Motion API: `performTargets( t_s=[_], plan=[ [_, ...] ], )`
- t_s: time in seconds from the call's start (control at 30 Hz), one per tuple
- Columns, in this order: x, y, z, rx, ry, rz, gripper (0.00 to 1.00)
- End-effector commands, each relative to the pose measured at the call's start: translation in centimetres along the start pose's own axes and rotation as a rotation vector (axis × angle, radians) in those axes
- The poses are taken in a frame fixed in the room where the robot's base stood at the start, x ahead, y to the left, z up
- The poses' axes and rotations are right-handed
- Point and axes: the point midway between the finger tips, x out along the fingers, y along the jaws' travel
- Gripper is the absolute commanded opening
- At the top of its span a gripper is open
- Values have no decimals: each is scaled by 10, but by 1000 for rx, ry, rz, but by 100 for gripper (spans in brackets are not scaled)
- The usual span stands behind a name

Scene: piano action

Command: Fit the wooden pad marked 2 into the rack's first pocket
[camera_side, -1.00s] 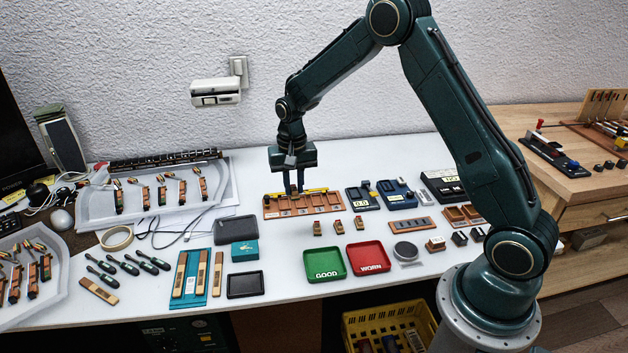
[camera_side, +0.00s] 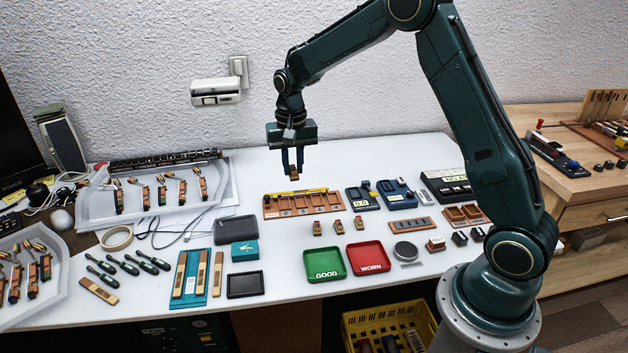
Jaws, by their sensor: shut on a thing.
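My gripper (camera_side: 293,168) is shut on a small wooden pad (camera_side: 294,175) with a dark part. It holds the pad in the air above and behind the rack, clear of it. I cannot read the pad's number. The rack (camera_side: 318,210) is a long brown wooden holder lying on the white table, with several square pockets in a row and a yellow strip with dark marks along its back edge. Three small wooden pads stand in a row in front of it: a left one (camera_side: 317,228), a middle one (camera_side: 338,227) and a right one (camera_side: 359,223). Their marks are too small to read.
A green GOOD tray (camera_side: 325,278) and a red WORN tray (camera_side: 368,270) lie in front of the pads. Blue devices (camera_side: 397,204) stand right of the rack. A black tray (camera_side: 236,230) lies left of it. The table behind the rack is clear.

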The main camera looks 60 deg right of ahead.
Motion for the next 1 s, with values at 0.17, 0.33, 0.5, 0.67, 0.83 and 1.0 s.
performTargets(
  t_s=[0.17,0.33,0.5,0.67,0.83,1.0],
  plan=[
    [1,0,-1,1,0,0,0],
    [6,-2,-9,4,-1,1,0],
    [19,-6,-26,13,-2,1,0],
    [38,-9,-51,25,-2,1,0],
    [63,-12,-79,38,-2,1,0],
    [90,-12,-104,51,-2,1,0]
  ],
)
